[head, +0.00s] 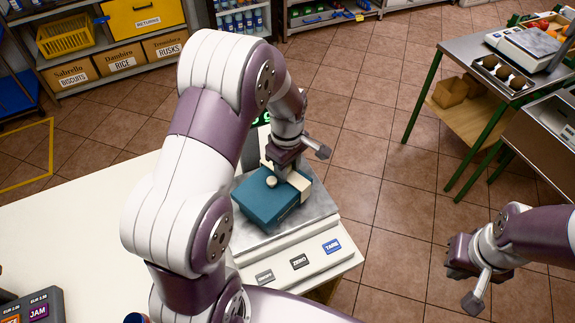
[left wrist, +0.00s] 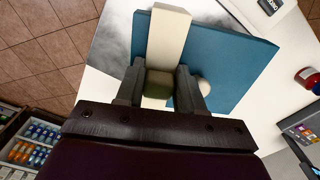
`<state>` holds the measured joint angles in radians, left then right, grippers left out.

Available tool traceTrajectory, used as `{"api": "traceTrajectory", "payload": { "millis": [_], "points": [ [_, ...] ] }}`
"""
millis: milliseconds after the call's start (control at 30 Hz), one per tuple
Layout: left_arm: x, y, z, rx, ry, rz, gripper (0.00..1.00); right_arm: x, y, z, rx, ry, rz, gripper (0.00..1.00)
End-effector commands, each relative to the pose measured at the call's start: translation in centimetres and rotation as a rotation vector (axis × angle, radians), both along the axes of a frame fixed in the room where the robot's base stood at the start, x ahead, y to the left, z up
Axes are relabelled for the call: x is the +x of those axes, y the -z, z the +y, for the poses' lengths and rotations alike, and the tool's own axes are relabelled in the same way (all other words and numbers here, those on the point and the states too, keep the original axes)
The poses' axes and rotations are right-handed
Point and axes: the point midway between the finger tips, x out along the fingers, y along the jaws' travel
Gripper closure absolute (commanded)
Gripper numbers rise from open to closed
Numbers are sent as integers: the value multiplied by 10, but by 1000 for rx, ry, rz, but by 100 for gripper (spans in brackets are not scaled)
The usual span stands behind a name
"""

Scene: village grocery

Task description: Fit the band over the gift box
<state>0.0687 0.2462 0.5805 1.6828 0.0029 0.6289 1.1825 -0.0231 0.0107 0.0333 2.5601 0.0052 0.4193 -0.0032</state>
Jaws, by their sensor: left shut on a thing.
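The teal gift box (head: 268,205) lies on the scale's grey plate, with a small pale knob (head: 271,181) on top. It also shows in the left wrist view (left wrist: 232,62). The cream band (head: 301,183) crosses the box near its far right end, and its strip shows in the left wrist view (left wrist: 168,32). I cannot tell whether it encloses the box or only rests over it. My left gripper (head: 284,166) is above the box, shut on the band's olive-grey grip block (left wrist: 158,84). My right gripper (head: 458,257) is off to the right, away from the box; its jaw gap is unclear.
The scale (head: 310,252), with several buttons at its front, stands on the white counter (head: 60,235). My left arm hides part of the counter. A green-legged table (head: 470,62) stands beyond, and a till (head: 38,308) is at lower left. Floor between is clear.

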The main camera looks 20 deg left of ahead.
Motion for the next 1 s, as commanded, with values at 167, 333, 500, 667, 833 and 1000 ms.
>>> {"api": "traceTrajectory", "payload": {
  "millis": [167,333,500,667,833,1000],
  "points": [
    [0,0,0,0,0,0,46,0,0,0,0,0,0,100],
    [0,0,0,0,0,1,33,0,0,0,0,0,0,100],
    [0,-1,0,0,0,0,33,0,0,0,0,0,0,100],
    [1,-22,0,0,0,-5,33,0,9,0,0,0,0,100],
    [1,-69,0,0,0,-6,33,0,22,0,0,0,0,100],
    [0,-118,0,0,0,0,33,0,1,0,0,0,0,100]
  ]
}}
